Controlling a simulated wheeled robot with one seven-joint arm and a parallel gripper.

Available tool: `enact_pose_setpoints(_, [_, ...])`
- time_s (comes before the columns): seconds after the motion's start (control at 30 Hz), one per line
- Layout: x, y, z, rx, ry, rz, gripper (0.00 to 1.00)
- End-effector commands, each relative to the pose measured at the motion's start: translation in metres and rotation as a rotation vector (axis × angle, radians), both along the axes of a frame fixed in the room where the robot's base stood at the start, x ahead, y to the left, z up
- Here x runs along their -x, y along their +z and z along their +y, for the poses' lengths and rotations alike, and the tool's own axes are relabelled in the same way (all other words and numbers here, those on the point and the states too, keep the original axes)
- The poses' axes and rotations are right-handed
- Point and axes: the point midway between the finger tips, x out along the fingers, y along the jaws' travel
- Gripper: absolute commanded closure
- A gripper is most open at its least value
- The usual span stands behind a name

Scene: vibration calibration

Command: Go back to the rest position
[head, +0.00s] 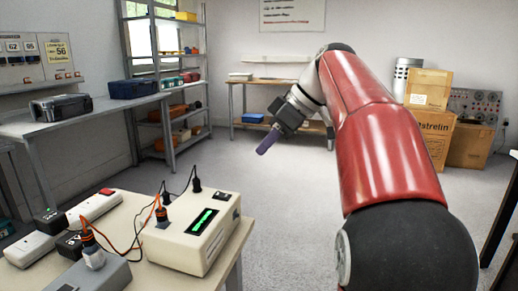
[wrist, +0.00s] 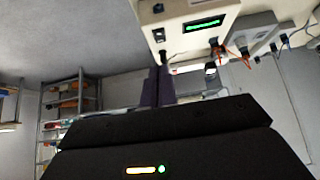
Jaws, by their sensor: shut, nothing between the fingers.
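My red arm reaches forward in the head view, with my gripper (head: 266,143) held out over open floor, to the right of and beyond the near table. Its purple fingers are together and point down and to the left. In the wrist view the shut fingers of my gripper (wrist: 158,86) show at the centre, with nothing between them. The beige instrument box (head: 198,232) with a lit green display stands on the near table (head: 140,205), apart from my gripper. The same box (wrist: 190,25) shows at the top of the wrist view.
Power strips, plugs and cables crowd the near table's left part. A long workbench (head: 90,117) with a dark device (head: 61,107) runs along the left wall beside a metal shelf (head: 175,80). Cardboard boxes (head: 426,136) stand at the back right. The floor in the middle (head: 280,195) is clear.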

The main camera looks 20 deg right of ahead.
Motion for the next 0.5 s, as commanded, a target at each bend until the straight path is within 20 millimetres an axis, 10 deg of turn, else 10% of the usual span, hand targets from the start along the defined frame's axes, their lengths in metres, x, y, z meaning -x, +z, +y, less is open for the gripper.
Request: enact_pose_setpoints(0.5, [0.007, -0.0036, 0.005, -0.001, -0.037, 0.018, 1.0])
